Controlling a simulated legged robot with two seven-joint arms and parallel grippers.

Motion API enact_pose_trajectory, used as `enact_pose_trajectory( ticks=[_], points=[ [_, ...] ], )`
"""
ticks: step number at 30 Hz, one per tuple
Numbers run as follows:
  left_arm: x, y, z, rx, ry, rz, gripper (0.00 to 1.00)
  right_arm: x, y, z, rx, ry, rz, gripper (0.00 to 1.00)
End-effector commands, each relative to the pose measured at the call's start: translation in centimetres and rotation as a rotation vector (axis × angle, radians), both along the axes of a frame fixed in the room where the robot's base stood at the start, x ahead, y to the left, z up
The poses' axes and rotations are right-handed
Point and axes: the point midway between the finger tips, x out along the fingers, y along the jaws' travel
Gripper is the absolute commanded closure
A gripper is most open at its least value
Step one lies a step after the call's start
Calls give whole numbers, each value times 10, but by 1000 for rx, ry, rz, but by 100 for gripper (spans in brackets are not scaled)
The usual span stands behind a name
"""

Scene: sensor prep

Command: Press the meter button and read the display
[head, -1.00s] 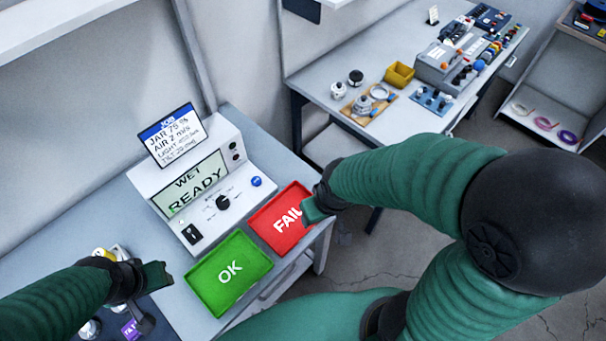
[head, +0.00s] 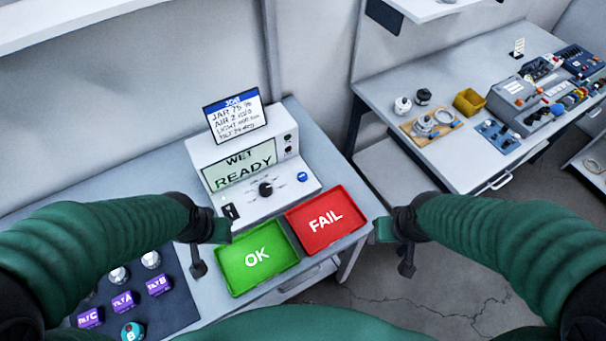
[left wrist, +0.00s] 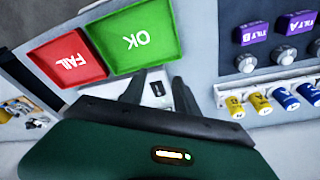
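The white meter (head: 215,152) stands on the bench, and its lit display (head: 240,165) reads "WET READY". A dark knob (head: 265,189) sits on its front panel, with a round blue button (head: 302,176) at the right. A small black switch or socket (head: 230,211) is at the panel's left; a similar dark part (left wrist: 157,89) shows between my fingers in the left wrist view. My left gripper (head: 210,242) is open and empty beside the green tray. My right gripper (head: 393,243) hangs right of the red tray, apart from the meter; its finger opening is unclear.
A green OK tray (head: 231,278) and red FAIL tray (head: 345,228) lie before the meter. A job card (head: 236,117) stands on top, listing JAR, AIR, LIGHT and TILT. A dark mat (head: 180,312) holds purple-labelled items. Another bench (head: 440,85) with parts stands back right.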

Motion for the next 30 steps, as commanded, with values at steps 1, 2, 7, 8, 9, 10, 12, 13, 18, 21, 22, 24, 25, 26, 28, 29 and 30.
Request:
enact_pose_trajectory(
  ticks=[1, 2, 7, 8, 9, 10, 12, 13, 18, 21, 22, 24, 25, 26, 28, 29, 30],
  points=[
    [0, 0, 0, 0, 0, 0, 64, 0, 0, 0, 0, 0, 0, 41],
    [0, 0, 0, 0, 0, 0, 64, 0, 0, 0, 0, 0, 0, 41],
    [0, 0, 0, 0, 0, 0, 70, 0, 0, 0, 0, 0, 0, 41],
    [0, 0, 0, 0, 0, 0, 74, 0, 0, 0, 0, 0, 0, 41],
    [0, 0, 0, 0, 0, 0, 79, 0, 0, 0, 0, 0, 0, 41],
    [0, 0, 0, 0, 0, 0, 83, 0, 0, 0, 0, 0, 0, 41],
    [0, 0, 0, 0, 0, 0, 92, 0, 0, 0, 0, 0, 0, 41],
    [0, 0, 0, 0, 0, 0, 96, 0, 0, 0, 0, 0, 0, 41],
    [0, 0, 0, 0, 0, 0, 100, 0, 0, 0, 0, 0, 0, 41],
    [0, 0, 0, 0, 0, 0, 100, 0, 0, 0, 0, 0, 0, 41],
    [0, 0, 0, 0, 0, 0, 100, 0, 0, 0, 0, 0, 0, 41],
    [0, 0, 0, 0, 0, 0, 100, 0, 0, 0, 0, 0, 0, 41],
    [0, 0, 0, 0, 0, 0, 100, 0, 0, 0, 0, 0, 0, 41],
    [0, 0, 0, 0, 0, 0, 100, 0, 0, 0, 0, 0, 0, 41],
    [0, 0, 0, 0, 0, 0, 100, 0, 0, 0, 0, 0, 0, 41],
    [0, 0, 0, 0, 0, 0, 100, 0, 0, 0, 0, 0, 0, 41],
    [0, 0, 0, 0, 0, 0, 100, 0, 0, 0, 0, 0, 0, 41]
  ],
)
